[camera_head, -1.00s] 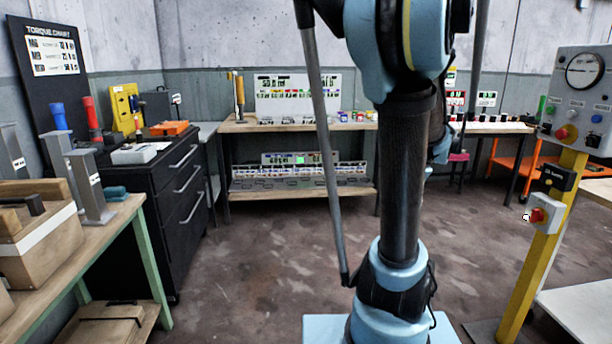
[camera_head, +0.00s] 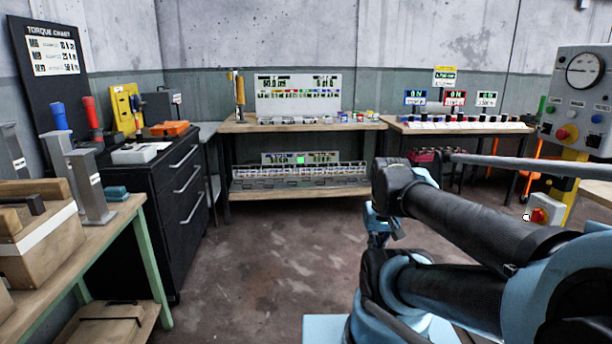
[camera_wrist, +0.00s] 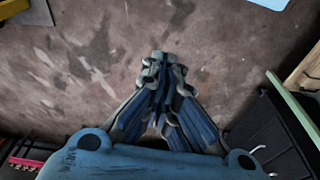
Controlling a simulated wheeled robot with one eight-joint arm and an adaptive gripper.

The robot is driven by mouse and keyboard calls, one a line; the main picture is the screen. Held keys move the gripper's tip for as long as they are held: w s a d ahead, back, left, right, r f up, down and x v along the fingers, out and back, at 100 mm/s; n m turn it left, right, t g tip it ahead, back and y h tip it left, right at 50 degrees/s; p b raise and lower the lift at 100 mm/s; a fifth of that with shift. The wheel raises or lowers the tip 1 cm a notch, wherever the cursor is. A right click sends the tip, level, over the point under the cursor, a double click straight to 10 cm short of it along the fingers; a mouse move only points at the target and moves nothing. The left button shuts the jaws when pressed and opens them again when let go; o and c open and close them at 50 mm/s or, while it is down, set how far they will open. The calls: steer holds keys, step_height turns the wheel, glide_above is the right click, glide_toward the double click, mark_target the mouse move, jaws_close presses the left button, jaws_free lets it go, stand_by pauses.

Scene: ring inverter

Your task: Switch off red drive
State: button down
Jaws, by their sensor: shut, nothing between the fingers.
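A white bench (camera_head: 460,127) stands at the back right with a row of drive units and coloured switches on it. Above it are three ON displays, framed blue (camera_head: 415,97), red (camera_head: 455,97) and white (camera_head: 487,97). The red-framed display is in the middle and reads ON; a red switch (camera_head: 449,119) shows on the bench below it. My gripper (camera_wrist: 163,62) is shut and empty in the wrist view, over bare floor and far from the bench. In the head view my arm lies low across the right side.
A control panel with a gauge (camera_head: 584,70) and a switch box with a red knob (camera_head: 543,211) stand at the right. A black drawer cabinet (camera_head: 160,200) and a wooden bench (camera_head: 115,215) are at the left. The floor (camera_head: 260,255) in the middle is clear.

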steer(key=c, duration=1.6)
jaws_free()
steer(key=shift+s+f, duration=0.2)
steer(key=shift+c, duration=0.2)
steer(key=w+d+r+m+h, duration=0.35)
steer(key=w+d, duration=0.25)
steer(key=d, duration=0.6)
steer(key=w+d+r+m+h, duration=0.2)
steer(key=w+d+m+h, duration=0.4)
steer(key=d, duration=0.6)
steer(key=w+d+r+m+h, duration=0.15)
steer(key=w+d+m, duration=0.25)
steer(key=w+d, duration=0.5)
steer(key=d+f+m+h, duration=0.1)
steer(key=d+f, duration=0.2)
steer(key=d, duration=1.2)
steer(key=d+f+m+h, duration=0.1)
steer(key=d+f, duration=0.3)
steer(key=d, duration=1.2)
steer(key=shift+w+d+m+g+h, duration=0.2)
steer(key=shift+d+m+g+h, duration=0.15)
steer(key=shift+m, duration=0.2)
steer(key=shift+a, duration=0.1)
jaws_close()
